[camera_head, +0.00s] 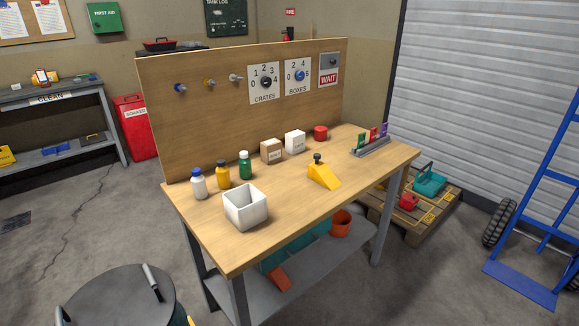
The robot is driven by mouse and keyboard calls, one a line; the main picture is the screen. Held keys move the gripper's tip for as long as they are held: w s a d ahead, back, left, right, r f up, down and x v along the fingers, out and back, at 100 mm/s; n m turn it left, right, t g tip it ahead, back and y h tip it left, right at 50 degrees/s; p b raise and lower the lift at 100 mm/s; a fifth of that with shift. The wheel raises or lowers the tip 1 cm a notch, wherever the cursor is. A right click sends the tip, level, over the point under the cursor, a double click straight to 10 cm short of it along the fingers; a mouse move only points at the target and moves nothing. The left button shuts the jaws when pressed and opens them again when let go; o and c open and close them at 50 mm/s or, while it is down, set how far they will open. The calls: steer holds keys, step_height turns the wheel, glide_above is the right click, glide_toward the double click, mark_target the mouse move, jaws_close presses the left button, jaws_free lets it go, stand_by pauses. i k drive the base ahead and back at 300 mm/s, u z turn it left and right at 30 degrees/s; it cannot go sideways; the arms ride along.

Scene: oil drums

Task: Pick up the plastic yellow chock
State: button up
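A yellow wedge-shaped chock (325,178) sits on the wooden top of the workbench (300,222), right of centre. It has a dark knob (317,159) on its upper end, and its slope runs down towards the lower right. Nothing touches it, and bare wood lies around it. My gripper is not in view.
A white open box (245,207), three bottles (222,174), two small boxes (271,151), a red pot (320,133) and a grey rack (371,147) stand on the bench. An upright board (215,115) backs it. An orange wedge (279,279) lies on the lower shelf.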

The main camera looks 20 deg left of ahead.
mark_target(320, 171)
steer(key=u, duration=0.5)
steer(key=i, duration=1.15)
steer(key=u, duration=0.45)
